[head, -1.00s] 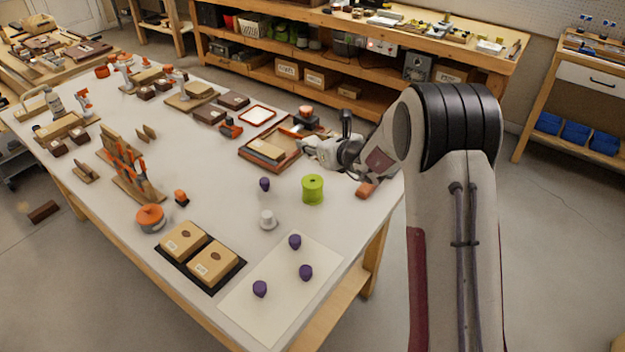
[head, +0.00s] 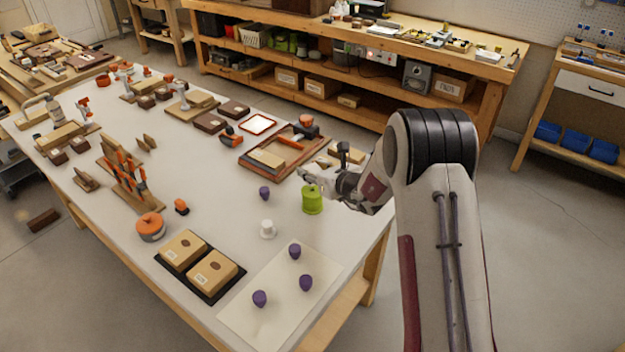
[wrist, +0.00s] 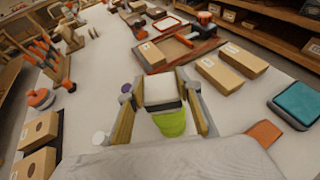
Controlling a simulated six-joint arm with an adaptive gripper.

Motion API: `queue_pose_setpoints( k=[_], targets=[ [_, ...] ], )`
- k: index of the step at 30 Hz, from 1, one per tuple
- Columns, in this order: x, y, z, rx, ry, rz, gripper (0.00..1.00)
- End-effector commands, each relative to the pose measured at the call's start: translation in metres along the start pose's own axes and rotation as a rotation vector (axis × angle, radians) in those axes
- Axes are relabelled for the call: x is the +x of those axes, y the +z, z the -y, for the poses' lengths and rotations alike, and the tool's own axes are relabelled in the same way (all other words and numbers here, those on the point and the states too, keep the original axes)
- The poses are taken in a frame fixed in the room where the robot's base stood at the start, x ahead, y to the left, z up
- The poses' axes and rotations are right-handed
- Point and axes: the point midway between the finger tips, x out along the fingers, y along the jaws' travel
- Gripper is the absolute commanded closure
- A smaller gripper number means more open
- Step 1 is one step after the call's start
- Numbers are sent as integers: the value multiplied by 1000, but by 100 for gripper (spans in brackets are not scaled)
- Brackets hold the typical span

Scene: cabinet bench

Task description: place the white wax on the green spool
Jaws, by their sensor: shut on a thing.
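The green spool (head: 312,203) stands upright near the right edge of the table. My gripper (head: 308,178) is just above its top in the head view. In the wrist view, the white wax (wrist: 158,90) sits between the two fingers of my gripper (wrist: 160,98), which is shut on it. A dark band shows along its near side. The green spool (wrist: 171,124) shows just below the wax in that view, partly covered. I cannot tell whether wax and spool touch. In the head view the wax is mostly hidden at the fingertips.
A small white object (head: 267,229) and a purple top (head: 264,193) stand left of the spool. More purple tops are on a pale sheet (head: 238,311). A wooden tray (head: 262,170) lies behind. An orange block (wrist: 264,133) and teal box (wrist: 296,102) are at right.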

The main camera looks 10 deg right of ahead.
Motion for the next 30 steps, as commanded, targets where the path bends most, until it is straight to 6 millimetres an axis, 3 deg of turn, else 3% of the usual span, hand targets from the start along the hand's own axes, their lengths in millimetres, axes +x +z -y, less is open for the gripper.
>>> queue_pose_setpoints(
  k=[13, 29, 30],
  targets=[
    [13, -31, 0, 1, 0, 0, 88],
    [15, -37, 0, 0, 0, 0, 88],
    [15, -37, 0, 0, 0, 0, 63]
  ],
)
